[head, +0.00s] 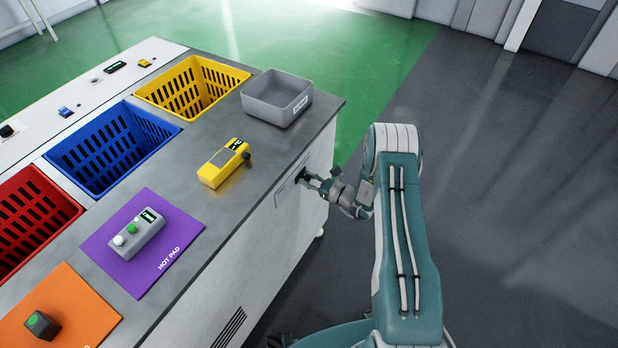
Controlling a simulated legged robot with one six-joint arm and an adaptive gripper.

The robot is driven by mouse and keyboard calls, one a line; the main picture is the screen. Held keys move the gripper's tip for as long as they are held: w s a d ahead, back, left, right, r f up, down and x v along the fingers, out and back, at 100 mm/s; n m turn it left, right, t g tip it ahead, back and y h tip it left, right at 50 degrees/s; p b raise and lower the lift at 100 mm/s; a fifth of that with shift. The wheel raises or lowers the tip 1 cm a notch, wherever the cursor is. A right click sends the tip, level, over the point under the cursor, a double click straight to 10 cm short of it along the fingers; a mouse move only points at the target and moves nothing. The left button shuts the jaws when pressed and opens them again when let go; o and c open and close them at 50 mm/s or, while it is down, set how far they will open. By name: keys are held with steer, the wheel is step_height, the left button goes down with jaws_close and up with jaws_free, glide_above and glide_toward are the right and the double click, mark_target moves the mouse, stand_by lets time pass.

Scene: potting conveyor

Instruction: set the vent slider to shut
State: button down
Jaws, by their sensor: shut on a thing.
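A pale plate (281,194) is set on the white side wall of the bench, facing my arm. The vent slider's dark knob (303,175) appears to be at this plate, mostly hidden by my fingers. My gripper (309,179) reaches in from the right, level with the plate, and is shut on the knob. The slider's markings cannot be read from here, so its setting cannot be told.
On the grey bench top (222,240) stand a yellow device (222,166), a grey bin (277,98) and a button box (138,235) on a purple hot pad (118,270). Yellow, blue and red baskets line the back. The floor right of the bench is clear.

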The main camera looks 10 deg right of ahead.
steer(key=s+a, duration=0.4)
steer(key=a, duration=0.1)
steer(key=shift+s, duration=0.35)
steer(key=shift+d, duration=0.1)
steer(key=shift+c, duration=2)
jaws_free()
glide_toward(287, 190)
steer(key=v, duration=0.5)
steer(key=shift+w+f, duration=0.15)
